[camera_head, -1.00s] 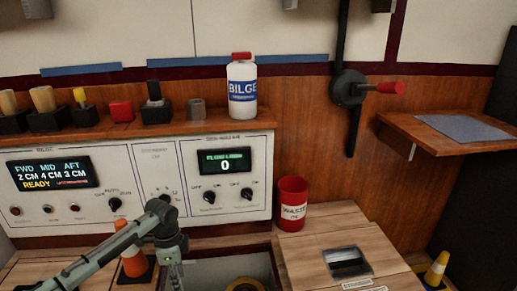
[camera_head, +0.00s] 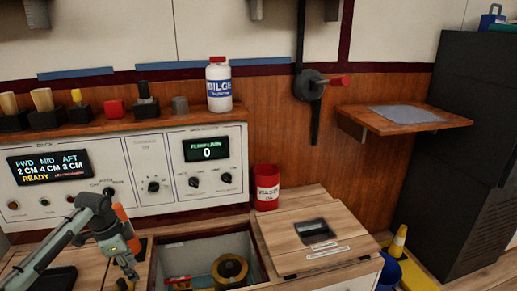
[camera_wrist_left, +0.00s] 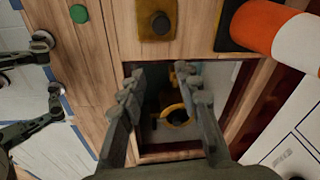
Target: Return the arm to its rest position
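My left arm comes in at the lower left of the head view, bent at the elbow, with its gripper (camera_head: 124,268) pointing down near the left edge of the open hatch (camera_head: 160,246). In the left wrist view the two fingers of the left gripper (camera_wrist_left: 160,78) stand apart with nothing between them. Beyond the fingers is the open hatch, with a yellow ring-shaped part (camera_wrist_left: 176,117) down inside it.
A wooden lid (camera_head: 295,232) lies right of the hatch.

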